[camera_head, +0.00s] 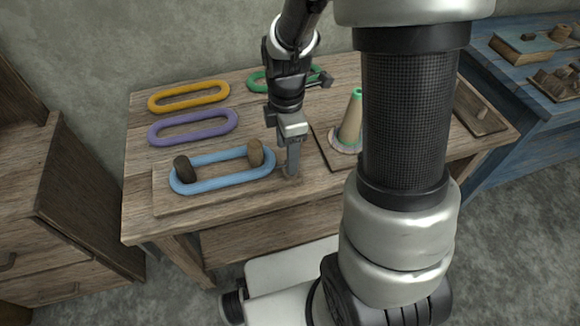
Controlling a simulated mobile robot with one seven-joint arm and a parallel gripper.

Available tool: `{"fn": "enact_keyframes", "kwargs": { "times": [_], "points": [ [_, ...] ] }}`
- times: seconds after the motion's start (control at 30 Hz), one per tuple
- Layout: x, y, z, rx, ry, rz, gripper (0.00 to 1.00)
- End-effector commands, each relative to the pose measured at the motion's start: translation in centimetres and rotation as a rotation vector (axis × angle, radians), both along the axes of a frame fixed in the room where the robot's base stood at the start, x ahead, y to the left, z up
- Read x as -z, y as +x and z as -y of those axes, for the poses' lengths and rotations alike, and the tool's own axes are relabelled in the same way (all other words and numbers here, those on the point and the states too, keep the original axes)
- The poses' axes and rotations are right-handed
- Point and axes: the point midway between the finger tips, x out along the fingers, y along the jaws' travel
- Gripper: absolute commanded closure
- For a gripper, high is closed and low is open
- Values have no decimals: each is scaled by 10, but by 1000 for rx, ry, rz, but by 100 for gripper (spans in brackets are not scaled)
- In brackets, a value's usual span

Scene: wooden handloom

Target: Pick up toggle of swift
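The swift appears to be a flat wooden board (166,202) on the table with two upright dark pegs, a left peg (184,168) and a right peg (256,153). A blue loop (222,181) lies around both pegs. My gripper (291,172) points straight down just right of the right peg, its tips at or just above a small brown piece near the board's right end. That piece may be the toggle; the fingers hide most of it. The fingers show as one grey strip, so their gap and any hold cannot be seen.
A yellow loop (188,96), a purple loop (193,127) and a green loop (257,84) lie behind on the table (140,225). A green-tipped cone (351,122) stands right of my gripper. A blue bench (490,60) is at far right. My arm hides part of the table.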

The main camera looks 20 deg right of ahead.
Motion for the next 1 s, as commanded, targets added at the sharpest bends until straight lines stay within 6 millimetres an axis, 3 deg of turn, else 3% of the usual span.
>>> {"fn": "enact_keyframes", "kwargs": {
  "times": [0.3, 0.53, 0.57, 0.8, 1.0],
  "points": [
    [46, 0, 3, -1, -1, -3, 42],
    [47, 1, 4, -1, -1, 1, 42],
    [47, 1, 4, -1, -1, 1, 44],
    [47, 1, 3, 0, -1, 1, 84],
    [47, 1, 3, 0, -1, 1, 86]
  ]
}}
